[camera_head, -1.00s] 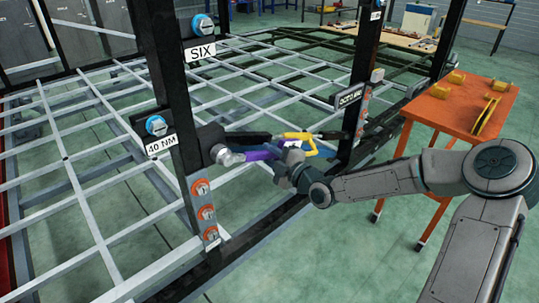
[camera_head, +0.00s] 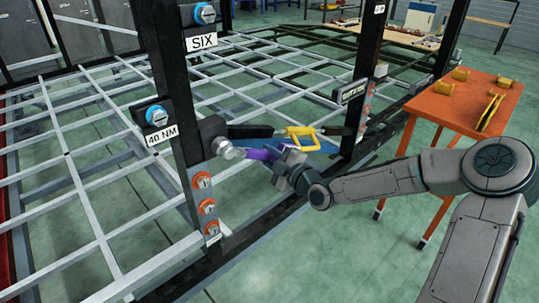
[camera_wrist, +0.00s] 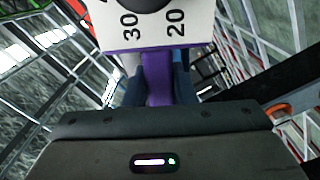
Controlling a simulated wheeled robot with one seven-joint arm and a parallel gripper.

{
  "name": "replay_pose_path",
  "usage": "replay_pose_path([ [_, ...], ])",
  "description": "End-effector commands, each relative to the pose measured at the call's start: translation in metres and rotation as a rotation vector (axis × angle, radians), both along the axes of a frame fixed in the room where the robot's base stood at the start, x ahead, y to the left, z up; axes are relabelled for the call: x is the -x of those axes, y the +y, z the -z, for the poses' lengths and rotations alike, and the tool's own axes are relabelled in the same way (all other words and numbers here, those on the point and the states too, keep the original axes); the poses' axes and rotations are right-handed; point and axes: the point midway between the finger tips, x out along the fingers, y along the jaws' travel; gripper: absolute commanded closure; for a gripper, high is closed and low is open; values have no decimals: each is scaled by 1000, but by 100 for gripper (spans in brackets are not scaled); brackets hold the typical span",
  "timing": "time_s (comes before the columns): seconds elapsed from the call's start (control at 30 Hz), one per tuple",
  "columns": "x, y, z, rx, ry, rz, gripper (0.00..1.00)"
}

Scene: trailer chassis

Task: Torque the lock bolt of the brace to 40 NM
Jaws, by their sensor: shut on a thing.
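A purple-handled wrench (camera_head: 259,154) runs from the dark post's silver fitting (camera_head: 229,150) to my gripper (camera_head: 284,162). My gripper is shut on the purple handle. In the wrist view the handle (camera_wrist: 159,80) sits between my two blue fingers, below a white scale plate (camera_wrist: 150,28) reading 30 and 20. The dial's pointer is not visible. Behind the wrench, a black bar with a yellow handle (camera_head: 303,134), likely the brace, reaches between two posts. Whether the wrench head is seated on the lock bolt is too small to tell.
A "40 NM" label (camera_head: 162,135) and a blue-capped knob (camera_head: 156,115) are on the near post. Several orange round parts (camera_head: 207,206) line its lower side. The grey lattice frame (camera_head: 80,170) fills the left. An orange table (camera_head: 450,108) stands at right.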

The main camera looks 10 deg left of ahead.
Motion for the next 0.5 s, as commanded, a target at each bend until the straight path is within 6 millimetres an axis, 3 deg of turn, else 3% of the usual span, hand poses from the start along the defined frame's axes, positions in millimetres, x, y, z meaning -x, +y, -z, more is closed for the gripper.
replay_pose_path([
  [0.5,2,2,4,-25,23,0,100],
])
